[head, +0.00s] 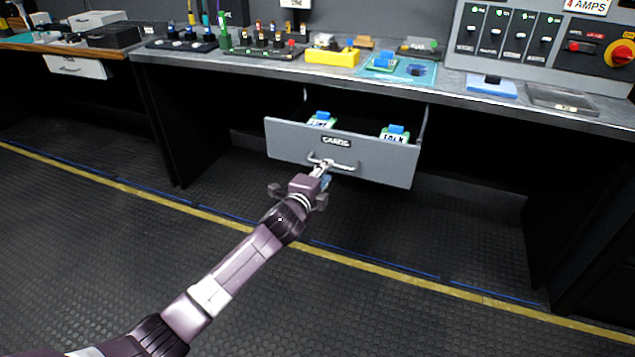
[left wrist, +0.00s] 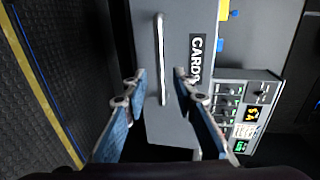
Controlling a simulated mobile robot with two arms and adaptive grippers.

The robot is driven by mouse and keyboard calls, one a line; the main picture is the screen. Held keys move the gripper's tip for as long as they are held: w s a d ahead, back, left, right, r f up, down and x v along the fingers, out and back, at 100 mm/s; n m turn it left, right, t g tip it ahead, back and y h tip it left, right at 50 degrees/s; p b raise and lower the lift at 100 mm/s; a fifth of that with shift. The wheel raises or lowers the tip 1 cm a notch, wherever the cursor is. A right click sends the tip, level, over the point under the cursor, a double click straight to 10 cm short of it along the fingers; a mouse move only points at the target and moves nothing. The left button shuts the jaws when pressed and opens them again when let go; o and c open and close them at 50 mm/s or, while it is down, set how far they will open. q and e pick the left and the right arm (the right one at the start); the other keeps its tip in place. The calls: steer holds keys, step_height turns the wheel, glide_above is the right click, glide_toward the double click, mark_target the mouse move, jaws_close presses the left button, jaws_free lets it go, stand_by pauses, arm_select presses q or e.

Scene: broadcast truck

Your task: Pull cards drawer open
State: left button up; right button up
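The grey cards drawer (head: 380,160) is pulled out from under the workbench, with its inside partly visible. Its front carries a dark "CARDS" label and a pale bar handle (head: 332,163). Two blue-topped cards marked in green and white, one at the left (head: 321,120) and one at the right (head: 395,134), show inside. My left gripper (head: 322,168) is at the handle. In the left wrist view, its two blue-padded fingers (left wrist: 159,75) are spread on either side of the handle (left wrist: 161,60), with gaps visible on both sides. My right gripper is not in view.
The workbench top (head: 290,66) holds a yellow box (head: 333,57), a teal mat (head: 415,73) and switch panels. A white drawer front (head: 76,67) is at the far left. The dark floor before the drawer is clear.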

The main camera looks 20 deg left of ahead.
arm_select(q)
steer(key=v, duration=0.6)
steer(key=shift+s, duration=0.2)
